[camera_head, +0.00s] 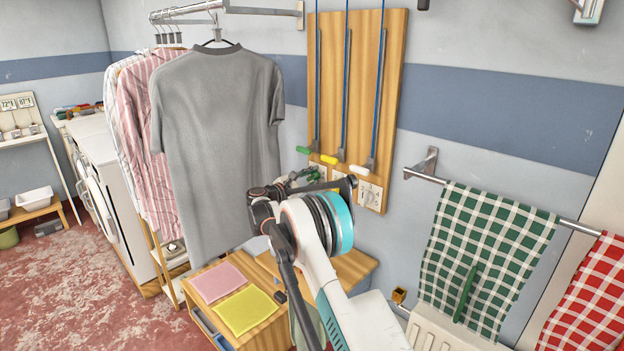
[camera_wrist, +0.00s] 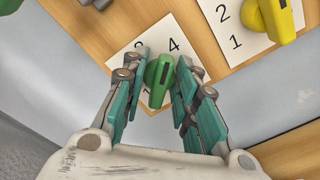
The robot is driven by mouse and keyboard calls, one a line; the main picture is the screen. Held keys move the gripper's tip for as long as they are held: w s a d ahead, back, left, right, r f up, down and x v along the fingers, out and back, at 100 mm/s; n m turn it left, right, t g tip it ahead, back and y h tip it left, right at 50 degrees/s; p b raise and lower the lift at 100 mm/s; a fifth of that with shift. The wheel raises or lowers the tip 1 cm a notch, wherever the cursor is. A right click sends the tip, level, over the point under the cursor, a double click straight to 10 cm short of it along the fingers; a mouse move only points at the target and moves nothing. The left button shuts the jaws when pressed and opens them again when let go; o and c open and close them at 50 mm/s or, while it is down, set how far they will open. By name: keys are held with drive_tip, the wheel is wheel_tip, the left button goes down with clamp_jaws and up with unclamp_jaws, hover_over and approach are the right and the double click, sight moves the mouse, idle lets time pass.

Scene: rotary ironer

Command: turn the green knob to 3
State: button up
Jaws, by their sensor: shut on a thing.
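The green knob (camera_wrist: 158,78) shows in the wrist view on a white number card (camera_wrist: 192,64) on the wooden board. My gripper (camera_wrist: 161,68) has one finger on each side of the knob and is shut on it. A dark mark shows on the knob's face, and its upper end lies left of the printed 4. Another number left of the knob is partly covered by a finger, and I cannot read it surely. In the head view my gripper (camera_head: 300,180) is at the board's lower left, and the green knob is hidden there.
A yellow knob (camera_wrist: 275,18) sits on a neighbouring card. Green (camera_head: 303,150), yellow (camera_head: 328,160) and white (camera_head: 358,169) handles hang on the board (camera_head: 364,55). A grey shirt (camera_head: 215,150) hangs close left. A towel rail (camera_head: 420,177) is right.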

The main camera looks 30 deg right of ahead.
drive_tip(key=n, duration=0.4)
drive_tip(key=shift+n, duration=0.3)
drive_tip(key=n, duration=0.4)
drive_tip(key=shift+n, duration=0.4)
drive_tip(key=shift+w, duration=0.1)
drive_tip(key=o, duration=0.7)
drive_tip(key=v, duration=1.2)
drive_tip(key=shift+r, duration=0.1)
